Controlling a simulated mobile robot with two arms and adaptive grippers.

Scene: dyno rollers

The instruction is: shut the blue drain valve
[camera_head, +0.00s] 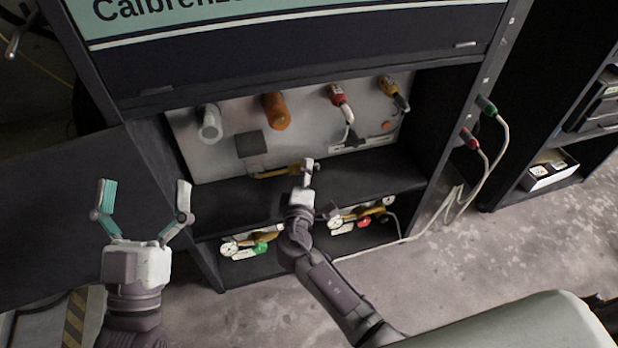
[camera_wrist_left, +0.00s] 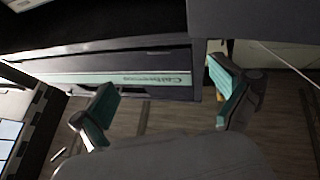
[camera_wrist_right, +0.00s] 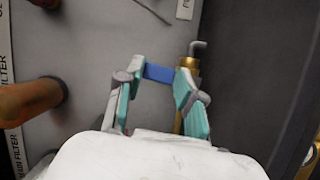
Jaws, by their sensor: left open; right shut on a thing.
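The blue drain valve handle (camera_wrist_right: 158,73) shows in the right wrist view as a short blue bar between the fingertips of my right gripper (camera_wrist_right: 161,72). The gripper is shut on it. Brass pipework (camera_wrist_right: 188,64) with a bent grey end stands beside the right finger. In the head view my right gripper (camera_head: 306,168) reaches into the cabinet at a brass pipe (camera_head: 272,173) low on the back panel; the blue handle cannot be made out there. My left gripper (camera_head: 145,188) is open and empty, left of the cabinet opening.
An orange cylinder (camera_head: 275,110), a grey cylinder (camera_head: 210,123) and red (camera_head: 337,95) and yellow (camera_head: 388,86) fittings sit on the panel above. Gauge assemblies (camera_head: 250,243) stand on the lower shelf. A dark door panel (camera_head: 70,215) is at the left; cables (camera_head: 462,195) hang at the right.

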